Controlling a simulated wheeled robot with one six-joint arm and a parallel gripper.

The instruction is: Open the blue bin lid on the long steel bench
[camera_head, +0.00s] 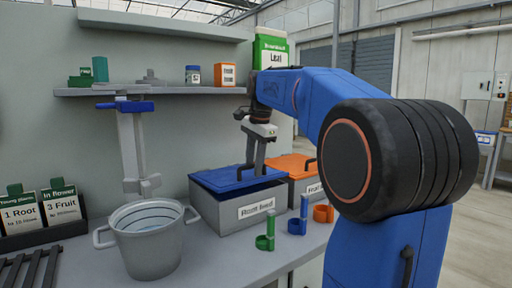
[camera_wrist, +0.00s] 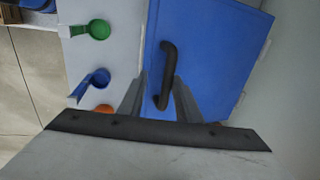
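The grey bin labelled "Root feed" (camera_head: 231,215) stands on the steel bench (camera_head: 228,252). Its blue lid (camera_head: 222,178) lies over the top, close to flat, with a dark band showing under its front edge. The lid fills much of the wrist view (camera_wrist: 222,55). A dark curved handle (camera_wrist: 168,50) rises from the lid. My gripper (camera_head: 258,168) is low over the lid, pointing down. In the wrist view my gripper (camera_wrist: 160,78) has its fingers apart, on either side of the handle's lower part, with gaps visible. Contact with the handle cannot be told.
An orange-lidded bin (camera_head: 292,165) stands close at right. Green (camera_head: 265,242), blue (camera_head: 297,226) and orange (camera_head: 323,213) holders sit in front of the bins. A grey bucket (camera_head: 150,250) stands at left. A shelf (camera_head: 150,90) with small containers runs above the bench.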

